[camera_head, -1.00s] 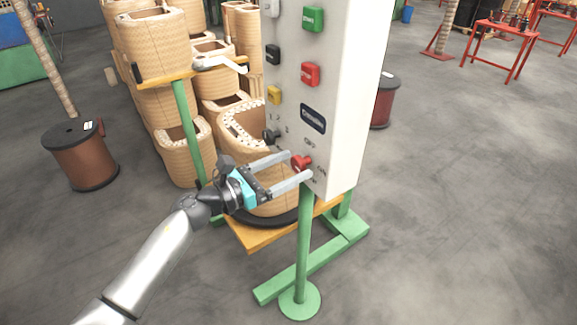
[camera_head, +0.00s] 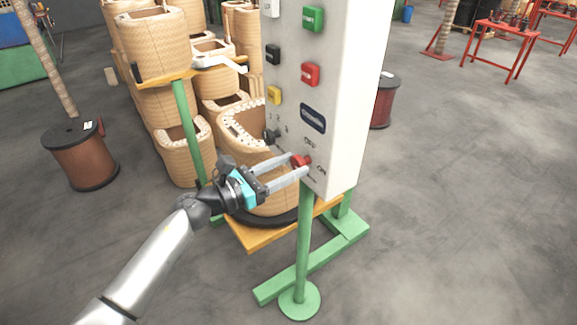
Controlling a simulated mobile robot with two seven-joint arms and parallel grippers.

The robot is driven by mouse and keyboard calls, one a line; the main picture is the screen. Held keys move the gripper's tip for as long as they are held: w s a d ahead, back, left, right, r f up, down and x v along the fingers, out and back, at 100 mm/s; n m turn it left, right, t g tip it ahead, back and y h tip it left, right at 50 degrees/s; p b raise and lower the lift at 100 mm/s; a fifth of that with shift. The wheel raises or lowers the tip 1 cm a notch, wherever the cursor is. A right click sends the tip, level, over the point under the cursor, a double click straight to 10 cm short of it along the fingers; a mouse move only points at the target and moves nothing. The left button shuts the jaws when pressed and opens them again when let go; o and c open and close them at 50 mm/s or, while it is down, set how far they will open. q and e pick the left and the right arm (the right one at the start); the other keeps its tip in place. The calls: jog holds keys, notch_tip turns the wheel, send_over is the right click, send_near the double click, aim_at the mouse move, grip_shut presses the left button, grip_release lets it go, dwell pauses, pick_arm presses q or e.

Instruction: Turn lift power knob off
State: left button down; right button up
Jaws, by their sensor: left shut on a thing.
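The red lift power knob (camera_head: 301,160) sits low on the front of the white control box (camera_head: 345,110). OFF and ON lettering shows on the panel beside it. My left gripper (camera_head: 302,167) comes in from the left, with its two long grey fingers reaching to the panel. It is shut on the red knob, one finger above it and one below. The fingers partly cover the knob, and I cannot tell its exact setting. My right gripper does not show.
A black knob (camera_head: 270,136) and several coloured buttons, including a red one (camera_head: 310,75) and a green one (camera_head: 313,18), are on the box. A green post (camera_head: 303,240) holds it up. Wound coils (camera_head: 155,45) stand behind.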

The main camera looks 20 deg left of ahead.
pick_arm(q)
jog(key=shift+n, duration=0.3)
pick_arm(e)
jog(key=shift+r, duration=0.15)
pick_arm(q)
jog(key=n+p, duration=0.1)
jog(key=n, duration=0.1)
jog(key=shift+a+n+p, duration=0.1)
jog(key=shift+n+p, duration=0.2)
jog(key=n+p, duration=0.1)
jog(key=n, duration=0.1)
jog(key=shift+n, duration=0.8)
jog(key=n+p, duration=0.1)
jog(key=n, duration=0.1)
jog(key=shift+w+n+p, duration=0.1)
jog(key=shift+n+p, duration=0.25)
jog(key=shift+n, duration=0.05)
jog(key=n+p, duration=0.1)
jog(key=n, duration=0.2)
jog(key=shift+a+n+p, duration=0.1)
jog(key=shift+n+p, duration=0.2)
jog(key=shift+f+n+p, duration=0.2)
jog(key=shift+n+p, duration=0.65)
jog(key=shift+n, duration=1.45)
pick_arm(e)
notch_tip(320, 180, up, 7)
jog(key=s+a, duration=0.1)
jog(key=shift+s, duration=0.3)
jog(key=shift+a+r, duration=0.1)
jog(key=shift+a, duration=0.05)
